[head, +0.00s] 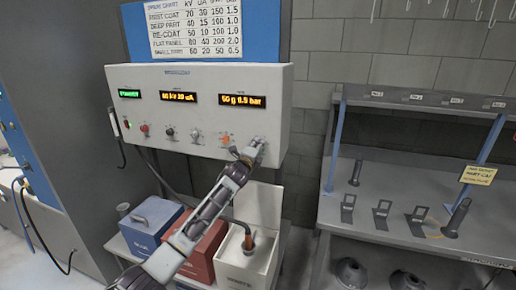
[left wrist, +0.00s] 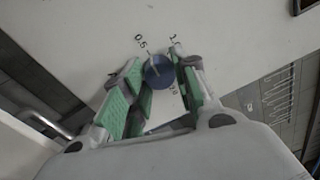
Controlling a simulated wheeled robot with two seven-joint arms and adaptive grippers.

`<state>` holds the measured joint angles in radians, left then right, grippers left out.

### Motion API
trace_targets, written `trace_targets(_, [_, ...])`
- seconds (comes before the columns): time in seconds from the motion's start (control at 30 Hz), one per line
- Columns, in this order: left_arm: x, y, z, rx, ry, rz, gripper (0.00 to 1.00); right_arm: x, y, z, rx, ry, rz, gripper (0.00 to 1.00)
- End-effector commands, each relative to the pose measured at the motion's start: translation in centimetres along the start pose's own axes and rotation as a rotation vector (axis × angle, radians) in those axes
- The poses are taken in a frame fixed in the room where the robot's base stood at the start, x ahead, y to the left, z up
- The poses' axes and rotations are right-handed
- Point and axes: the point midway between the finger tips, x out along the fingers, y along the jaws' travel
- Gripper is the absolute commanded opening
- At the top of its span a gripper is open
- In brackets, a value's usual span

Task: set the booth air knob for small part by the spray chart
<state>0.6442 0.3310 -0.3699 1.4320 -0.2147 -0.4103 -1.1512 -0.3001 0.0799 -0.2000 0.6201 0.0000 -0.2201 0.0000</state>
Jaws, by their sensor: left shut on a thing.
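The grey control box (head: 110,84) carries a row of knobs and lit displays. My left gripper (head: 253,150) is at the rightmost knob and hides it in the head view. In the left wrist view, the blue air knob (left wrist: 158,70) sits between the green finger pads of my left gripper (left wrist: 160,85), which is shut on it. Scale marks, among them 0.5, show around the knob. The right display (head: 228,101) seems to read 50 g 0.5 bar. The spray chart (head: 194,28) lists small part as 60, 20, 50, 0.5. My right gripper is not in view.
Other knobs, red (head: 145,129), black (head: 170,132), white (head: 195,135) and orange (head: 226,139), lie left of my gripper. Below stand a blue box (head: 150,222), a red box (head: 205,250) and a white box (head: 232,268). A grey rack (head: 395,160) stands right.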

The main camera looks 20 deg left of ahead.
Motion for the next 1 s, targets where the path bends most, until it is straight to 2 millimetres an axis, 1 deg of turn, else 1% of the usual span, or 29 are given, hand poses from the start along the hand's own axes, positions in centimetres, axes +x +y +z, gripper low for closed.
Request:
trace_targets(0.27, [-0.01,0.14,0.01,-0.068,-0.004,0.002,0.05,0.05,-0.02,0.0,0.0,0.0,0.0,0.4])
trace_targets(0.63, [-0.01,0.15,0.01,-0.073,-0.004,0.003,0.05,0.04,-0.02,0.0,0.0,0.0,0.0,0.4])
trace_targets(0.67, [-0.01,0.15,0.01,-0.073,-0.004,0.003,0.32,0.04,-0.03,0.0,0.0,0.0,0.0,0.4])
trace_targets(0.8, [-0.01,0.12,0.01,-0.073,-0.004,0.002,0.5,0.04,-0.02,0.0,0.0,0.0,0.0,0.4])
trace_targets(1.0, [-0.01,0.05,0.0,-0.072,-0.004,0.001,0.51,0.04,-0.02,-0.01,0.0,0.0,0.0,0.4])
